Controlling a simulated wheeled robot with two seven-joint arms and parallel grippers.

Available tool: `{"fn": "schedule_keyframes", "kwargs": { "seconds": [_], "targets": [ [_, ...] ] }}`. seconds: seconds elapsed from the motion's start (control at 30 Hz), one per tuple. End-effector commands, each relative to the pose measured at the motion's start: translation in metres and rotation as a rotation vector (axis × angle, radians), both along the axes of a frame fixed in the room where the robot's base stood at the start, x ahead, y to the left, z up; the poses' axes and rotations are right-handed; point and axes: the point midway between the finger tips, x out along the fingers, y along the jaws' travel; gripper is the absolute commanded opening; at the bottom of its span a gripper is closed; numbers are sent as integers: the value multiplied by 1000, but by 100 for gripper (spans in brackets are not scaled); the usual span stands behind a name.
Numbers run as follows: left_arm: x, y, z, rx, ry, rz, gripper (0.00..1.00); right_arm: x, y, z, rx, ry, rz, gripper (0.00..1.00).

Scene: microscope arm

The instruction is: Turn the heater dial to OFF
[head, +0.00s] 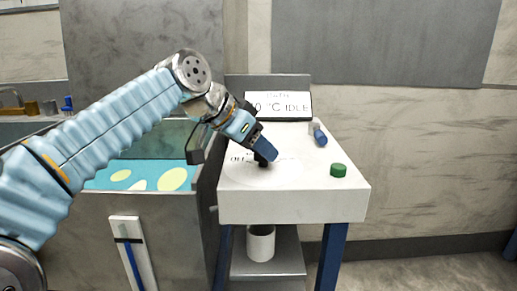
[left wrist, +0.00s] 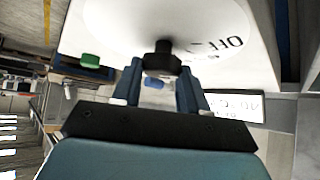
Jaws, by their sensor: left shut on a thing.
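The black heater dial (left wrist: 161,58) stands on a pale round dial plate (left wrist: 110,22) on the white console top (head: 293,207). OFF lettering (left wrist: 225,45) is printed on the plate, to the right of the dial in the left wrist view. My left gripper (head: 265,158) reaches down over the dial from the left. In the left wrist view its two blue fingers (left wrist: 160,70) stand on either side of the dial, shut on it. In the head view the fingers partly hide the dial (head: 262,162). My right gripper does not show.
A green knob (head: 338,170) and a blue-ended part (head: 319,135) stand on the console's right side. A display (head: 278,106) reading IDLE stands at the back. A water bath (head: 125,175) is at left. A white cup (head: 261,243) sits on the shelf below.

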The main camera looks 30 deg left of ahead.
Motion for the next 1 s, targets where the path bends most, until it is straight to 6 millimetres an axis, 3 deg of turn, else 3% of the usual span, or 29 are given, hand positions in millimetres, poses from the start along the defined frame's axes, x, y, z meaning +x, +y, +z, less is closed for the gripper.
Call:
{"fn": "schedule_keyframes", "kwargs": {
  "seconds": [0.33, 0.87, 0.9, 1.0],
  "targets": [
    [-1, -1, 1, 1, -2, 153, 12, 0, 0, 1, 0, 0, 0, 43],
    [-1, -2, 1, 0, 0, 184, 12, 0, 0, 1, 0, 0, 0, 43],
    [-1, -2, 1, 0, 0, 184, 44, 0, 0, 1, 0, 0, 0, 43],
    [-1, -2, 0, 0, 0, 184, 60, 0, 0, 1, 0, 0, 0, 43]
  ]
}}
